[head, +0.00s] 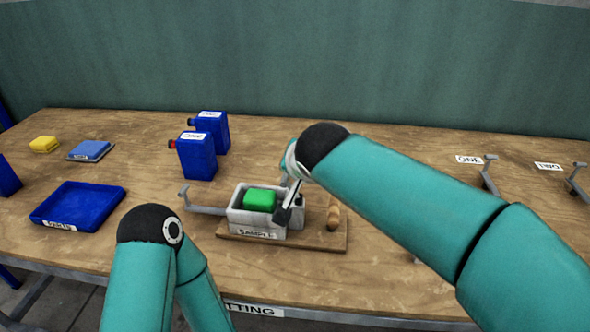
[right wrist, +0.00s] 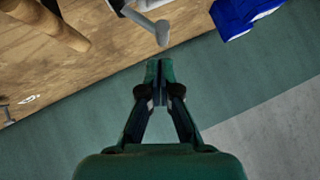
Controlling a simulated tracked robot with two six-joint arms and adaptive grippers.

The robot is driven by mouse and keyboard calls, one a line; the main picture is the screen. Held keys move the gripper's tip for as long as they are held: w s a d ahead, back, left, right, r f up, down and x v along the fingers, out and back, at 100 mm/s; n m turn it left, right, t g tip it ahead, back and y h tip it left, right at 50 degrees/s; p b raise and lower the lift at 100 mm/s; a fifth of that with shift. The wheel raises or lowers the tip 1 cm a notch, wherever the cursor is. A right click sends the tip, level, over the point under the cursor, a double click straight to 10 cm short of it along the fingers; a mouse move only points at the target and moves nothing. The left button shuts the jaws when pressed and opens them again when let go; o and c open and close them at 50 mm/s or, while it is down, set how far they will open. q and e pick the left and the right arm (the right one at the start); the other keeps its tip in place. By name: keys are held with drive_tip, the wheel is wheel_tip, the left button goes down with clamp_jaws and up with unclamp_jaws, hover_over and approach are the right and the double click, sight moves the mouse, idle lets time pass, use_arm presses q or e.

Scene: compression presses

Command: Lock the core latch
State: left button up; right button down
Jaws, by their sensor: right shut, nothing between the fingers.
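A light grey box labelled SAMPLE (head: 257,234) stands on a wooden board with a green block (head: 259,199) inside it. A grey lever (head: 200,209) sticks out from its left side. A dark and pale bar (head: 291,203) leans over the box's right end; I cannot tell whether it is the core latch. My right gripper (right wrist: 158,72) is shut and empty. In the right wrist view its tips are just below the rounded end of a grey lever (right wrist: 161,30), with a small gap showing. In the head view my right arm mostly hides it. My left gripper is out of view.
A wooden peg (head: 333,217) stands right of the box. Two blue bottles (head: 197,157) stand behind it. A blue tray (head: 113,190), a blue pad (head: 91,150) and a yellow block (head: 44,144) lie left. Grey brackets (head: 488,177) stand right. The table's front right is mostly clear.

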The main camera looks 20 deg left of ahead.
drive_tip(key=shift+r, duration=0.2)
drive_tip(key=s+d+r+p, duration=0.1)
drive_tip(key=s+d+r, duration=0.2)
drive_tip(key=s+r, duration=0.3)
wheel_tip(320, 180, up, 5)
drive_tip(key=shift+s+f, duration=0.15)
drive_tip(key=shift+s, duration=0.25)
drive_tip(key=shift+a, duration=0.1)
